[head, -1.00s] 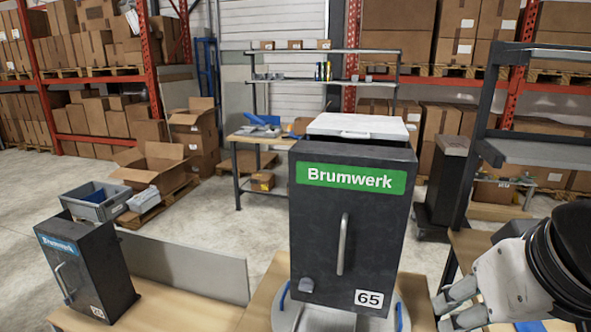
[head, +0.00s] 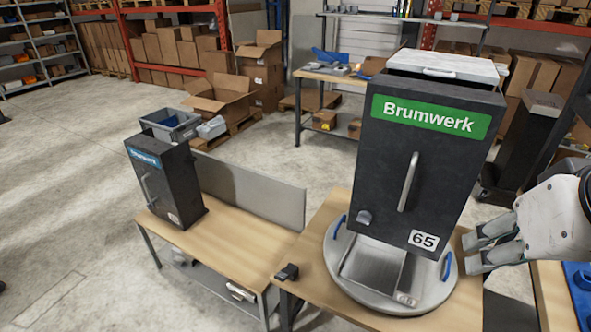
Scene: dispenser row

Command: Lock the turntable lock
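A round grey turntable (head: 345,283) with blue handles lies on a wooden table. A black dispenser (head: 395,175) with a green Brumwerk sign and a 65 label stands on it. A small black block (head: 287,272), possibly the turntable lock, sits at the table's left front corner, left of the turntable and apart from it. Its setting is too small to tell. My gripper (head: 472,254) is at the right, beside the dispenser's lower right side and over the turntable's right edge in the picture. Its light grey fingers are apart with nothing visible between them.
A smaller dispenser (head: 160,182) with a blue sign stands on a table (head: 235,240) at the left, with a grey panel (head: 252,192) behind it. Another table (head: 549,295) with a blue item (head: 583,290) is at the right edge. The floor at left is clear.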

